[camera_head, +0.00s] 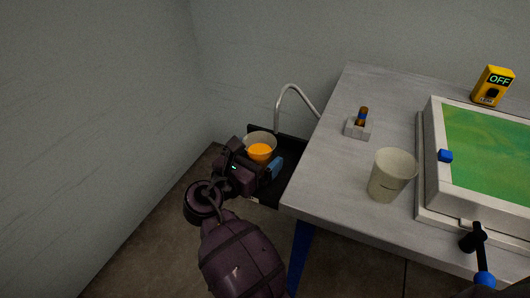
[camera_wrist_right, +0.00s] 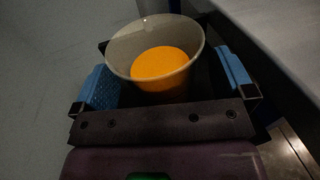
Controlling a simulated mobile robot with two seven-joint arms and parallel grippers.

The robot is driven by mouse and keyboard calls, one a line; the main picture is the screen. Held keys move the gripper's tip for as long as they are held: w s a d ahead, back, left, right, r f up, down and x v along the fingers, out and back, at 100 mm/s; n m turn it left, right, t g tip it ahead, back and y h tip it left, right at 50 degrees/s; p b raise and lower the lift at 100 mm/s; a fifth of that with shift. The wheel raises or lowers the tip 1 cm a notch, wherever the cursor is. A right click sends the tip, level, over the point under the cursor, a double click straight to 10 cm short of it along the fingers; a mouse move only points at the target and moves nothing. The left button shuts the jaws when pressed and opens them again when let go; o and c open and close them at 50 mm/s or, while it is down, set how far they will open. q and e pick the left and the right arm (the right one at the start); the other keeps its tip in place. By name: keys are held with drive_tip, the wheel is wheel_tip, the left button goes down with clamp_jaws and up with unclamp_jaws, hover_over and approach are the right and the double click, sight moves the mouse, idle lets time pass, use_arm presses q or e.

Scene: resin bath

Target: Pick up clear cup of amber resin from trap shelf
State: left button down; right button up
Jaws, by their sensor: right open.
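The clear cup of amber resin (camera_head: 262,141) stands on the dark trap shelf (camera_head: 290,148) beside the table's left side. My right gripper (camera_head: 258,160) is at the cup, with its palm on the near side. In the right wrist view the cup (camera_wrist_right: 150,40) sits between the two blue finger pads of the right gripper (camera_wrist_right: 165,80). The gripper is open, and a gap shows between the cup and the right pad. The cup's lower part is hidden by the gripper body. My left gripper is not in view.
A grey table (camera_head: 340,150) stands right of the shelf. It holds an empty-looking beige cup (camera_head: 391,176), a small block with an amber vial (camera_head: 358,128), a framed green bath (camera_head: 490,150) and a yellow OFF box (camera_head: 493,85). A curved pipe (camera_head: 290,88) rises behind the shelf.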

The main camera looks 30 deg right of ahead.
drive_tip(key=shift+w+d, duration=0.15)
drive_tip(key=shift+d, duration=0.1)
drive_tip(key=shift+c, duration=0.2)
drive_tip(key=c, duration=0.9)
drive_tip(key=shift+o, duration=0.2)
drive_tip(key=shift+r, duration=0.1)
